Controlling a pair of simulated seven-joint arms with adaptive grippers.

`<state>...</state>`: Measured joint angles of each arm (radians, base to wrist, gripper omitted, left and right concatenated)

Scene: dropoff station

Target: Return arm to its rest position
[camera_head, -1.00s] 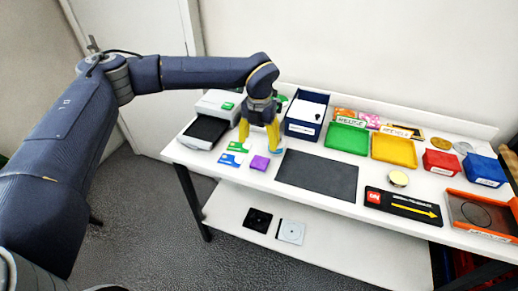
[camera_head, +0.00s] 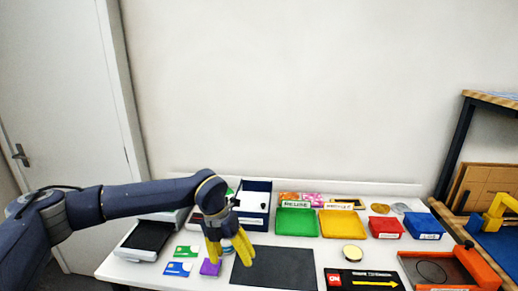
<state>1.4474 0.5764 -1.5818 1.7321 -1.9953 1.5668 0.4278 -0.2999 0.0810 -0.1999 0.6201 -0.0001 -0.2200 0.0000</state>
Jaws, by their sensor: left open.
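My left arm (camera_head: 140,197) comes in from the left at mid-height. My left gripper (camera_head: 230,258) has yellow fingers that point down over the white table, spread apart with nothing seen between them. It hangs in front of the dark blue box (camera_head: 256,186), near the left edge of the black mat (camera_head: 272,270). A small purple box (camera_head: 209,267) lies just below and beside its left finger; I cannot tell whether they touch. My right gripper is not in view.
Green and blue-white cards (camera_head: 178,268) and a black-topped device (camera_head: 147,238) lie at the left. Green (camera_head: 297,223) and yellow (camera_head: 342,224) trays, red (camera_head: 385,228) and blue (camera_head: 424,226) boxes and an orange-rimmed tray (camera_head: 482,266) stand to the right. A wooden-topped shelf (camera_head: 490,98) rises far right.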

